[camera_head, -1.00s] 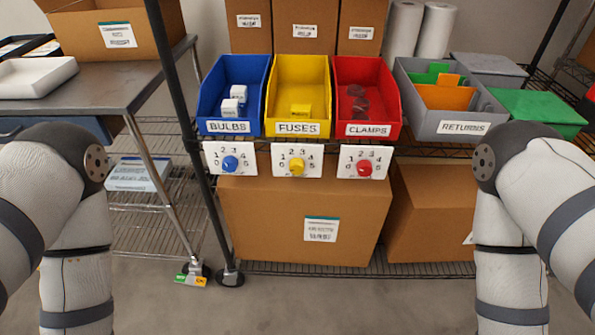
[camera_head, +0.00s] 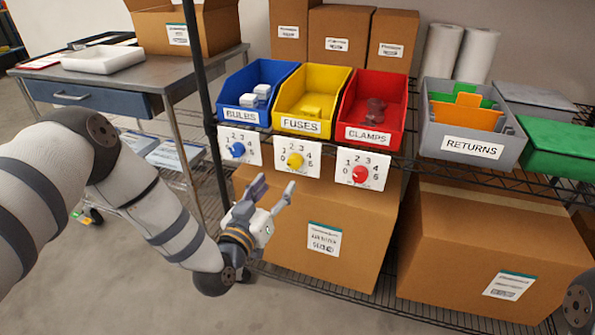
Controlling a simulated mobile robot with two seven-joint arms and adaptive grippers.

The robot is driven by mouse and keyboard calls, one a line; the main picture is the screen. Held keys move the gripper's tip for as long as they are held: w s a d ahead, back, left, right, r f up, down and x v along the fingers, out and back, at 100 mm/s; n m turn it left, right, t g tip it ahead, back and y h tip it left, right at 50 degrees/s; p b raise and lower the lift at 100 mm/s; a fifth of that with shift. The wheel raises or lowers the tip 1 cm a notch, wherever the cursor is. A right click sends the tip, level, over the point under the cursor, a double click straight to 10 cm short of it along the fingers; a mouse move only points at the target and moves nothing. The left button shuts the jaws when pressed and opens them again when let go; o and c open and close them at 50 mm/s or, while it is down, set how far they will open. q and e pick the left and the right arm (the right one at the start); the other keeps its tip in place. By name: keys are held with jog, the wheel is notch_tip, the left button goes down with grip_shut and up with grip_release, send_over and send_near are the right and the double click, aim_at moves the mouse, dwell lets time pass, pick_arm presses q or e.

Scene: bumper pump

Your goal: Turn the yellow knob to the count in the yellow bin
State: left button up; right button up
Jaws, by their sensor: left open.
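The yellow bin (camera_head: 325,78), labelled FUSES, stands between the blue and red bins on the shelf. At least one yellow box (camera_head: 313,109) lies in it; the front wall hides part of the floor, so I cannot tell the exact count. The yellow knob (camera_head: 295,160) sits on a white numbered dial plate (camera_head: 308,151) below that bin. Its pointing direction is too small to read. My left gripper (camera_head: 274,188) is open and empty, below and left of the yellow knob, apart from it, fingers pointing up toward the plates. My right gripper is out of view.
The blue knob (camera_head: 237,149) and red knob (camera_head: 360,174) flank the yellow one on their own plates. The grey RETURNS bin (camera_head: 470,148) stands at right. A cardboard box (camera_head: 350,225) lies just behind my left gripper. A dark shelf post (camera_head: 205,90) rises at left.

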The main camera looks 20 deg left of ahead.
aim_at(293, 163)
pick_arm(q)
jog(key=w, duration=0.3)
jog(key=w+b, duration=0.1)
jog(key=w, duration=0.2)
jog(key=w+d, duration=0.1)
jog(key=w, duration=0.2)
jog(key=shift+w+f, duration=0.1)
jog(key=shift+w, duration=0.05)
jog(key=c, duration=1.2)
